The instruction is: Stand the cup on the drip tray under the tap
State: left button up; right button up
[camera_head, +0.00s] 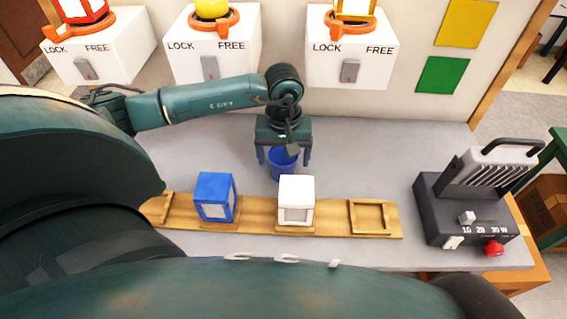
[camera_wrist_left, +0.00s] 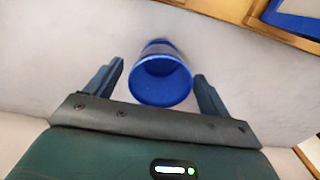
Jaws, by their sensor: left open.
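A blue cup (camera_head: 283,169) is on the grey worktop, behind the wooden rail. In the left wrist view the cup (camera_wrist_left: 160,82) shows its round open mouth toward the camera. My left gripper (camera_head: 284,162) is open, pointing down, with one finger on each side of the cup. In the left wrist view a small gap shows between the left finger and the cup; the right finger is close to its wall, and I cannot tell whether it touches. I make out no tap or drip tray in either view. My right gripper is not in view.
A wooden rail (camera_head: 343,218) crosses in front of the cup. It bears a blue block (camera_head: 215,196) and a white block (camera_head: 296,202). A dark device (camera_head: 433,202) with a red knob stands right. White LOCK/FREE boxes (camera_head: 352,48) line the back. The worktop (camera_head: 370,150) right of the cup is clear.

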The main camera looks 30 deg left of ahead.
pick_arm(q)
jog(key=shift+c, duration=0.4)
jog(key=c, duration=1)
jog(key=shift+r, duration=0.1)
